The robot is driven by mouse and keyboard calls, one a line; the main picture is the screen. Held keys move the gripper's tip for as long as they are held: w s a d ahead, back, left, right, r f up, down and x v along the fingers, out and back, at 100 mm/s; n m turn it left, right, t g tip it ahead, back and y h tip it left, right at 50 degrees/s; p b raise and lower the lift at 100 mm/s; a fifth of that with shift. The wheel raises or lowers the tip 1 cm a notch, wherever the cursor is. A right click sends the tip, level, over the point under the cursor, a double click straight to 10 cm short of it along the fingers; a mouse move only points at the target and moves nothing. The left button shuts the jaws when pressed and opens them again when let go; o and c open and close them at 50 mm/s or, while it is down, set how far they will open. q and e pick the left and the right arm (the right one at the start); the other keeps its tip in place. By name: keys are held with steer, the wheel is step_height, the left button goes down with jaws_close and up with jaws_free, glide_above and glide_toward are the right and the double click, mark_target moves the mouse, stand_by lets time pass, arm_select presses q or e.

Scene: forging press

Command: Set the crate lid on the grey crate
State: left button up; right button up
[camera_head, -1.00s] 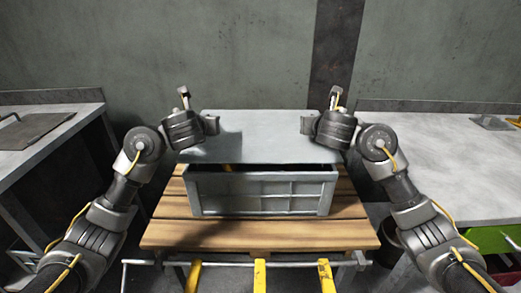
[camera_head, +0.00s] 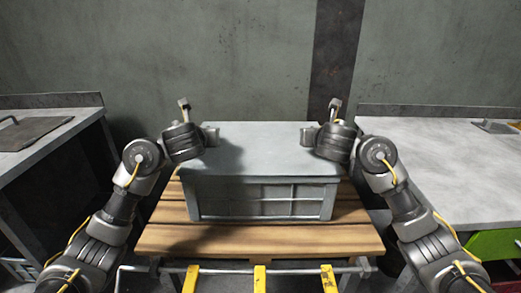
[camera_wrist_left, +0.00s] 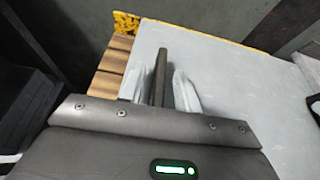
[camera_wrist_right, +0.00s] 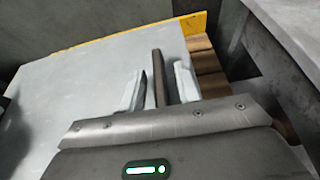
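The crate lid (camera_head: 262,150) is a flat grey panel. It lies level over the grey crate (camera_head: 262,200), covering its opening, and I see no gap along the front edge. The crate stands on a wooden pallet. My left gripper (camera_head: 210,137) is at the lid's left edge and my right gripper (camera_head: 308,137) is at its right edge. In the left wrist view a dark bar (camera_wrist_left: 160,78) stands between the pale fingers; the right wrist view shows a like bar (camera_wrist_right: 158,78).
The wooden pallet (camera_head: 260,240) rests on a stand with yellow bars (camera_head: 260,279) at the front. A grey bench (camera_head: 440,150) is on the right and another bench (camera_head: 50,140) on the left. A wall is close behind.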

arm_select(q)
steer(key=v, duration=1.1)
steer(key=shift+s, duration=0.35)
arm_select(e)
steer(key=shift+s, duration=0.1)
steer(key=shift+s+a+r, duration=0.2)
steer(key=shift+s+r, duration=0.1)
steer(key=shift+s, duration=0.2)
steer(key=v, duration=1)
steer(key=shift+s+d+r, duration=0.15)
steer(key=shift+s+d, duration=0.05)
steer(key=shift+s, duration=0.15)
